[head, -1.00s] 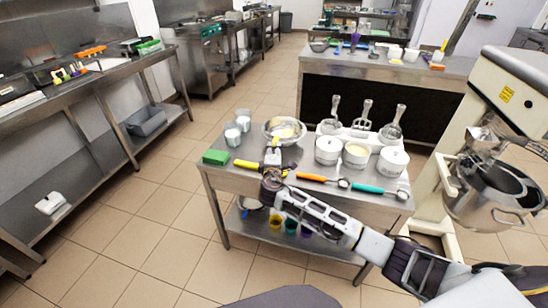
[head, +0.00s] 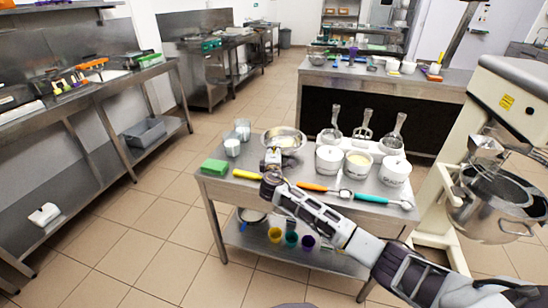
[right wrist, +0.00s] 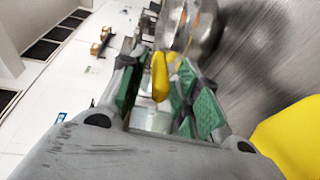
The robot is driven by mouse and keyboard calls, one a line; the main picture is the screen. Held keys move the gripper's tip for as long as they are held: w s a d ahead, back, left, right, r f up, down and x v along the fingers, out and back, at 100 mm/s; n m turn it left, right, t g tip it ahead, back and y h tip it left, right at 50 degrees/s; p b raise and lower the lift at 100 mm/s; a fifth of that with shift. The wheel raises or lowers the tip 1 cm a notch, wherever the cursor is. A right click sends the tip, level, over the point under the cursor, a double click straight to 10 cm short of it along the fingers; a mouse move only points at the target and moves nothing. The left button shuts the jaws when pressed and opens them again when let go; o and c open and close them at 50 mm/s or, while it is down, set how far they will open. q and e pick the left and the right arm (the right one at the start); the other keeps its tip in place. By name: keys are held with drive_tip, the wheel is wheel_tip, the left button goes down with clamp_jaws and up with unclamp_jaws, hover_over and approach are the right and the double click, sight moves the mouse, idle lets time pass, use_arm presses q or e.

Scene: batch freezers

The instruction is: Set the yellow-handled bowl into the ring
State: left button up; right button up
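The metal bowl (head: 285,138) sits at the back of the steel cart. In the right wrist view it shows at the top (right wrist: 190,25), with a yellow handle (right wrist: 160,76) at its near side. My right gripper (head: 271,160) is at the bowl's near edge and hides the handle in the head view. In the right wrist view its green-padded fingers (right wrist: 160,95) are apart, with the yellow handle between or just beyond their tips. I see no firm contact. A round metal holder or bowl (head: 492,205) hangs on the mixer at right; I cannot tell whether this is the ring.
White tubs (head: 328,160) with scoops behind them stand right of the bowl. Orange (head: 313,187) and teal-handled (head: 370,198) scoops lie in front, near my forearm. A yellow handle (head: 246,174), a green block (head: 214,167) and glasses (head: 232,147) are at left.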

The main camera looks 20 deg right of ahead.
drive_tip(key=shift+w+d, duration=0.1)
drive_tip(key=shift+w, duration=0.15)
drive_tip(key=c, duration=0.4)
clamp_jaws()
drive_tip(key=shift+c, duration=0.6)
unclamp_jaws()
clamp_jaws()
use_arm(q)
drive_tip(key=shift+w+d+r, duration=0.15)
drive_tip(key=shift+w+d, duration=0.05)
drive_tip(key=shift+w, duration=0.6)
use_arm(e)
drive_tip(key=shift+f, duration=0.15)
